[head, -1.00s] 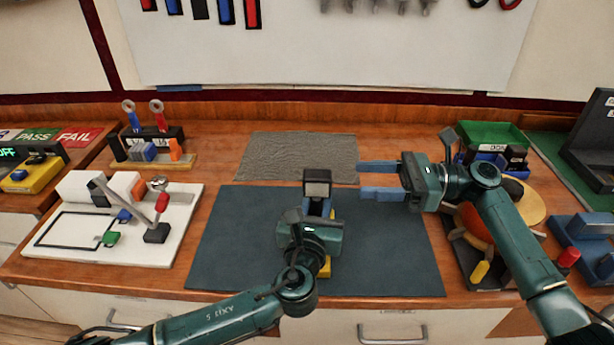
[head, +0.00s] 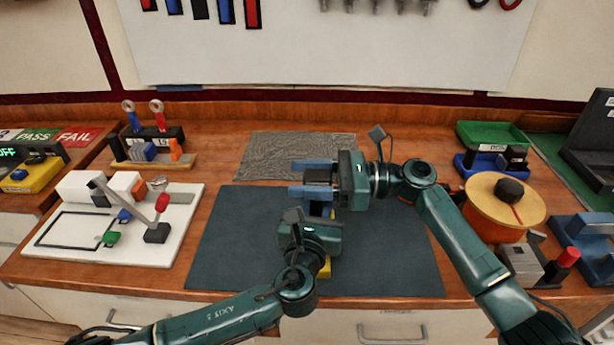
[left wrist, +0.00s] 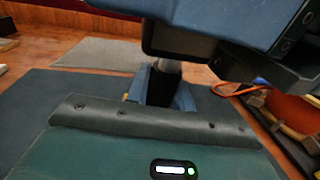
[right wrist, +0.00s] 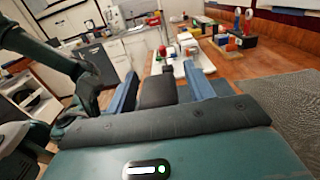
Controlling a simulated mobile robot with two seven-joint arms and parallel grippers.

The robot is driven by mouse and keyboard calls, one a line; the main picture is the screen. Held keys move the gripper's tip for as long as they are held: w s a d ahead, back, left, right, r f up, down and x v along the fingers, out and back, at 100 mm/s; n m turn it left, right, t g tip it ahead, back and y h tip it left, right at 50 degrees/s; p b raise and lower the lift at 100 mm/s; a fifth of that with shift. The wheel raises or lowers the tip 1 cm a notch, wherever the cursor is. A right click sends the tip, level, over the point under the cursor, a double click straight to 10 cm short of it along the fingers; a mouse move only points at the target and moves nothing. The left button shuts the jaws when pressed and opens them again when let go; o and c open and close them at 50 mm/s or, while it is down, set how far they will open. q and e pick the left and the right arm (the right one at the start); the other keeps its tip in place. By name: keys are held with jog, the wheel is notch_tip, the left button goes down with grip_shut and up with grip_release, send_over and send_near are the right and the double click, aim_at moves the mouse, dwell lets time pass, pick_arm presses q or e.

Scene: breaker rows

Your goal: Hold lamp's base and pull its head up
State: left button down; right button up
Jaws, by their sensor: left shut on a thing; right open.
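The lamp has a dark boxy head (head: 318,178) on a short silver stem (left wrist: 168,66) with a black lower part (left wrist: 160,88). It stands upright over the dark mat (head: 240,240). My left gripper (head: 317,211) is shut on the lamp's base, low on its black part; the left wrist view shows a blue finger on each side. Yellow (head: 325,268) shows near the base, mostly hidden by my left gripper. My right gripper (head: 311,178) is open, its fingers on either side of the head. The head also shows between them in the right wrist view (right wrist: 157,91); contact is unclear.
A white board with a lever (head: 60,240) lies to the left. A grey cloth (head: 270,155) lies behind the mat. An orange spool with a wooden top (head: 485,195), a green bin (head: 490,133) and a red-knobbed device (head: 530,262) stand to the right. The mat's right part is clear.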

aim_at(308, 173)
jog(key=shift+c, duration=0.3)
grip_shut()
pick_arm(q)
jog(key=shift+f, duration=0.1)
pick_arm(e)
notch_tip(308, 173, up, 8)
jog(key=shift+d+f, duration=0.1)
dwell(0.3)
jog(key=shift+c, duration=2)
grip_release()
jog(key=o, duration=0.5)
jog(key=shift+f, duration=0.15)
jog(key=shift+c, duration=0.2)
jog(key=d, duration=1.2)
